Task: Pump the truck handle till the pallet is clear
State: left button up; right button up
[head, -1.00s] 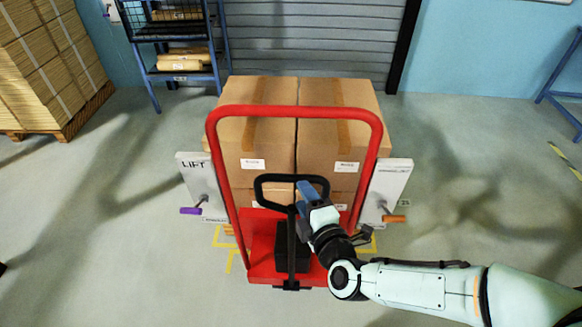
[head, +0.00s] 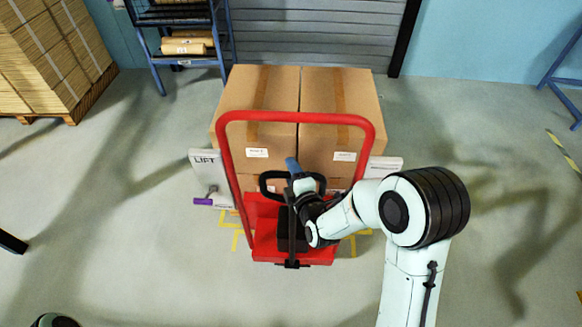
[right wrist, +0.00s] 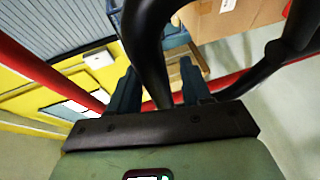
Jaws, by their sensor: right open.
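The red truck (head: 265,245) has a tall red tube frame and a black pump handle (head: 267,187) ending in a loop. The handle looks upright in front of the load. Brown cartons (head: 335,97) are stacked behind the frame; the pallet under them is largely hidden. My right gripper (head: 292,168) is at the handle loop, its jaws open. In the right wrist view, the black handle bar (right wrist: 147,50) passes between the two open fingers of the gripper (right wrist: 158,68); I cannot tell whether they touch it. My left gripper is not clearly visible.
Another panel (head: 385,165) on the right is mostly hidden by my arm. A strapped stack (head: 55,55) and blue shelf (head: 180,45) stand at the back left.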

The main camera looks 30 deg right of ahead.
jog(key=shift+w+d+f, duration=0.1)
jog(key=shift+w+f, duration=0.05)
jog(key=shift+w, duration=0.4)
grip_shut()
